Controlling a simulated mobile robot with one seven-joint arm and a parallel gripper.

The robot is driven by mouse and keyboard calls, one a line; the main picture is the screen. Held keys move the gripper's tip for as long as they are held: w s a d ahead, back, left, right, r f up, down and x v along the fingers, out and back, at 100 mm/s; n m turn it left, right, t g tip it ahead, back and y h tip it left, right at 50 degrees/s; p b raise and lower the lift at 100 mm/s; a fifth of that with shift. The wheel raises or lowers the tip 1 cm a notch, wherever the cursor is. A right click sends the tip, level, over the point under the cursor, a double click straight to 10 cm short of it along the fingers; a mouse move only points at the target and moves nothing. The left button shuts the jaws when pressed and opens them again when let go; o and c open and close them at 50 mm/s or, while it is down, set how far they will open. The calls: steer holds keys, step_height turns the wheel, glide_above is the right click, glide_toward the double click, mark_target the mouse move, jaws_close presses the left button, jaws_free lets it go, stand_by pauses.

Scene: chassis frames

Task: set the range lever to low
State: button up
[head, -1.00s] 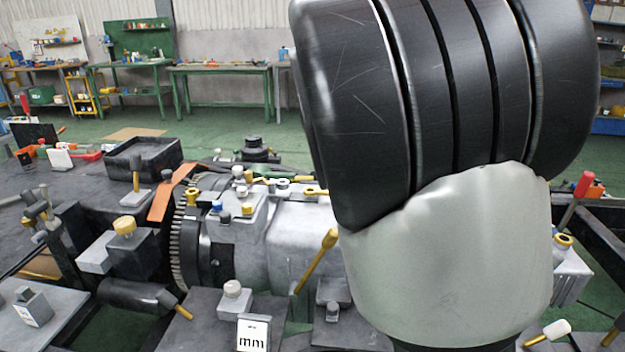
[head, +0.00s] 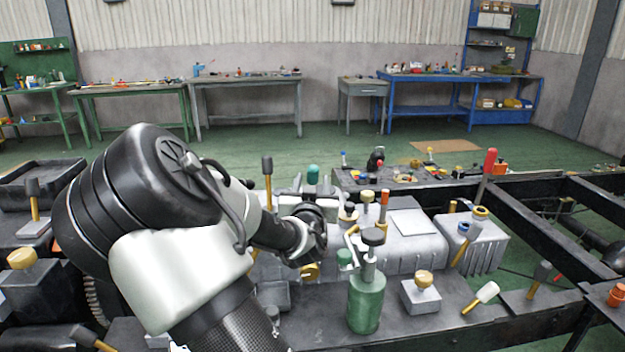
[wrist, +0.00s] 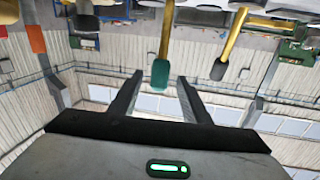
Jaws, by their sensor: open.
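No readable label marks the range lever, so I cannot tell for sure which lever it is. In the wrist view, which is upside down, a yellow-shafted lever with a teal knob (wrist: 161,74) lies in line with the gap of my gripper (wrist: 160,77). My gripper is open, one finger on each side of the knob in the picture. I cannot tell whether the knob is between the fingertips or beyond them. A second yellow lever with a dark knob (wrist: 219,70) stands beside it. The head view shows a teal knob (head: 312,174) and a dark-knobbed lever (head: 267,168) behind my arm; the fingers are not clear there.
A red-handled lever (head: 489,163), a green cylinder (head: 365,302), a white-knobbed lever (head: 487,292) and grey housings (head: 412,245) crowd the chassis. Dark frame rails (head: 535,215) run at right. Workbenches (head: 245,80) stand far back across open green floor.

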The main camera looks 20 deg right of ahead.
mark_target(312, 177)
steer(key=shift+x, duration=2.3)
jaws_close()
